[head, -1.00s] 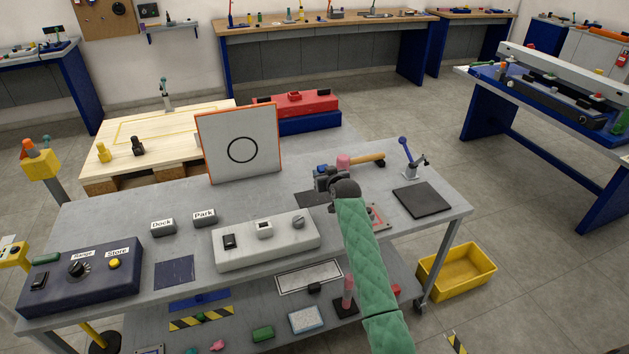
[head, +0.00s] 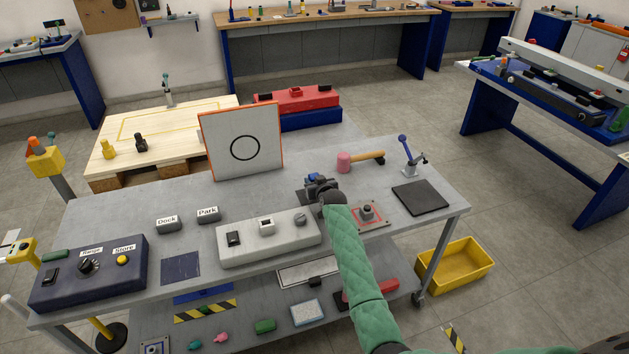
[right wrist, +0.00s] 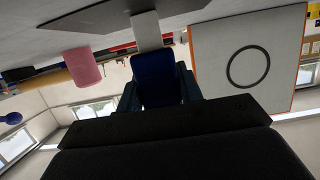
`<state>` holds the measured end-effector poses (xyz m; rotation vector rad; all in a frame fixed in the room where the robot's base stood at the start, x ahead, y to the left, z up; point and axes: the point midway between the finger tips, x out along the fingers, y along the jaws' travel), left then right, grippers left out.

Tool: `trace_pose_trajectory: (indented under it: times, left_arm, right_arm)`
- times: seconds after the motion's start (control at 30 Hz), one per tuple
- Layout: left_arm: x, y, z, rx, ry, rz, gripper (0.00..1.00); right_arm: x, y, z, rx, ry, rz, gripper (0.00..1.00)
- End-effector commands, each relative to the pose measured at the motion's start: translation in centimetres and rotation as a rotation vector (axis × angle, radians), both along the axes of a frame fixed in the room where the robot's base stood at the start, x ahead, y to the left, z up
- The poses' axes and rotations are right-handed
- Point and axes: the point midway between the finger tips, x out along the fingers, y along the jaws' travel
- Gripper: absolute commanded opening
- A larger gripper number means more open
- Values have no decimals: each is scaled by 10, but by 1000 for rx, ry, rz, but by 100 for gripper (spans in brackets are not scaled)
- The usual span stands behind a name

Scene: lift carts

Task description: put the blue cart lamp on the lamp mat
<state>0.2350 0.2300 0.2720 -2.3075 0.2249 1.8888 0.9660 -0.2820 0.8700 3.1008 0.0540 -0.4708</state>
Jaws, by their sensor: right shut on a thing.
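My right gripper (head: 316,187) is shut on the blue cart lamp (head: 312,178) over the grey cart top. In the right wrist view, the lamp's blue part (right wrist: 157,78) sits between the fingers, with a pale stem running toward the tabletop. A dark flat mat (head: 304,196), which I take for the lamp mat, lies under the gripper, partly hidden by it. It also shows in the right wrist view (right wrist: 95,17), behind the stem. I cannot tell whether the lamp touches it. My left gripper is not in view.
A white board with a circle (head: 225,150) stands behind left. A white switch box (head: 270,246) is in front.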

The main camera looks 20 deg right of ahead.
Motion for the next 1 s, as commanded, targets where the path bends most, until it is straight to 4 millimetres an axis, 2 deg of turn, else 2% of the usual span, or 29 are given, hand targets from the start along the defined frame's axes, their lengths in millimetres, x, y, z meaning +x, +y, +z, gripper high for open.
trace_pose_trajectory:
  times: [0.23,0.27,0.33,0.37,0.73,0.87,1.0]
  left_arm:
    - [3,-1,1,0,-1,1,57]
    - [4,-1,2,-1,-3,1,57]
    - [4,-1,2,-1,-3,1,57]
    - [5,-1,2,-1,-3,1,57]
    - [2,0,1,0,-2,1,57]
    - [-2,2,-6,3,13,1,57]
    - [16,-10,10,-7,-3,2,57]
  right_arm:
    - [0,0,-3,0,0,0,11]
    - [0,0,-3,0,0,0,42]
    - [0,0,-2,0,0,0,56]
    - [0,0,-3,0,0,0,58]
    - [-1,0,1,0,-1,0,58]
    - [-14,-1,2,0,-2,-1,58]
    - [-35,-2,8,-1,-1,-1,58]
